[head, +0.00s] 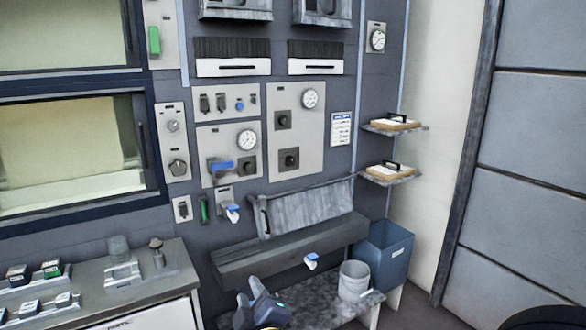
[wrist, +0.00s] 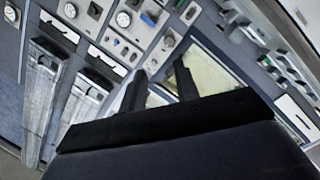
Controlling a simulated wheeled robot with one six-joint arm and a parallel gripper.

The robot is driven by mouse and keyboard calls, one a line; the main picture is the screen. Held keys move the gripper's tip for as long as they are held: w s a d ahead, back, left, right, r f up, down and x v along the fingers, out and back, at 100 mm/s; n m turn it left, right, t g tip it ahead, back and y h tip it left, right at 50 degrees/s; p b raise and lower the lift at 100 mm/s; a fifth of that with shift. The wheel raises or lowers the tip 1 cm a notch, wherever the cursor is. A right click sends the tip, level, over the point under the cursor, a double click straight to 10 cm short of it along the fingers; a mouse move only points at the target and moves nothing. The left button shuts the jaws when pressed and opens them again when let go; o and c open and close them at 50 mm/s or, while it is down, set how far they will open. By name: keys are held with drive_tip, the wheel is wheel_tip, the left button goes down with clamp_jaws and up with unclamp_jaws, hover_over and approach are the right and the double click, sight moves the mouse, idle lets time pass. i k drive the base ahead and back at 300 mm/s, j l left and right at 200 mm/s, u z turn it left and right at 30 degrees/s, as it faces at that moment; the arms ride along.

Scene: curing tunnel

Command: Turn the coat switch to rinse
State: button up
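The wall in the head view carries panels with dark knobs, small switches and dials, but no label is readable, so I cannot tell which one is the coat switch. One grey panel (head: 304,150) has two dark knobs and a dial. The panel to its left (head: 214,138) has a blue handle (head: 220,165), a knob and a dial, with a row of small switches above. A narrow panel (head: 171,150) by the windows has two knobs. My gripper (wrist: 160,68) shows two black fingers apart with nothing between them, well away from the wall.
A grey bench (head: 320,300) with a white bucket (head: 353,279) stands below a tilted trough (head: 305,215). A blue bin (head: 385,253) is at right, under two small shelves (head: 392,174). A counter (head: 90,290) with several switches fills the lower left.

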sight(291, 160)
drive_tip(key=i+l, duration=0.1)
drive_tip(key=i, duration=0.4)
drive_tip(key=i+l, duration=0.15)
drive_tip(key=i, duration=0.35)
drive_tip(key=i+l+u, duration=0.1)
drive_tip(key=i, duration=0.35)
drive_tip(key=i+l, duration=0.15)
drive_tip(key=i, duration=0.35)
drive_tip(key=i+l, duration=0.15)
drive_tip(key=i, duration=0.35)
drive_tip(key=u, duration=0.05)
